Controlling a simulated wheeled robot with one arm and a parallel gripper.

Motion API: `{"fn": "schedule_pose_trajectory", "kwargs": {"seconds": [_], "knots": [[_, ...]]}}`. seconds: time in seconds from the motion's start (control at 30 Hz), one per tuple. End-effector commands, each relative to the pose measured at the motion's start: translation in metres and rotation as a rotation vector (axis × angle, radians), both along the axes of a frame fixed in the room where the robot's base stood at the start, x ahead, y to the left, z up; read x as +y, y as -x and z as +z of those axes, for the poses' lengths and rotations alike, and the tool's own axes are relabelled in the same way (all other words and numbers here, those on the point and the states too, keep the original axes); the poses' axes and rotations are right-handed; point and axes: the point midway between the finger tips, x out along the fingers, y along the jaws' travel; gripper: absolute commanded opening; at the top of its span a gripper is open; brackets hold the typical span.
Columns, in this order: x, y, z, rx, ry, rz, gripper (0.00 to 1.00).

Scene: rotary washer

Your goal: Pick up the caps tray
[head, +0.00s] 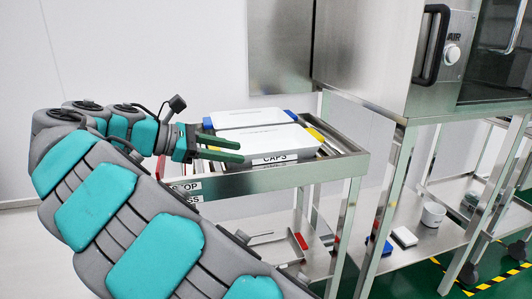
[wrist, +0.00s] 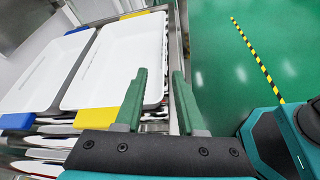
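The caps tray (head: 262,140) is a white tray with a "CAPS" label on its near side and a yellow corner. It sits on top of the steel cart (head: 335,172). In the wrist view the caps tray (wrist: 112,62) appears as a shallow white bin with yellow corners. My gripper (head: 241,151) is at the tray's near side, left of the label.
A second white tray (wrist: 40,75) with blue corners lies beside the caps tray. The cart's raised steel rim runs close to the fingers. A steel washer cabinet (head: 365,60) stands to the right. The green floor (wrist: 245,50) beside the cart is clear.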

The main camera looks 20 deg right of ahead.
Motion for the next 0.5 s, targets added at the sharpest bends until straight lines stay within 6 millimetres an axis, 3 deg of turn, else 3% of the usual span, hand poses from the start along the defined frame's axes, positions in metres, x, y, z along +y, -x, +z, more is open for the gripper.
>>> {"fn": "schedule_pose_trajectory", "kwargs": {"seconds": [0.27, 0.5], "knots": [[-0.015, 0.001, -0.01, -0.003, -0.002, -0.002, 0.39], [-0.044, 0.0, -0.014, -0.001, 0.001, -0.002, 0.39]]}}
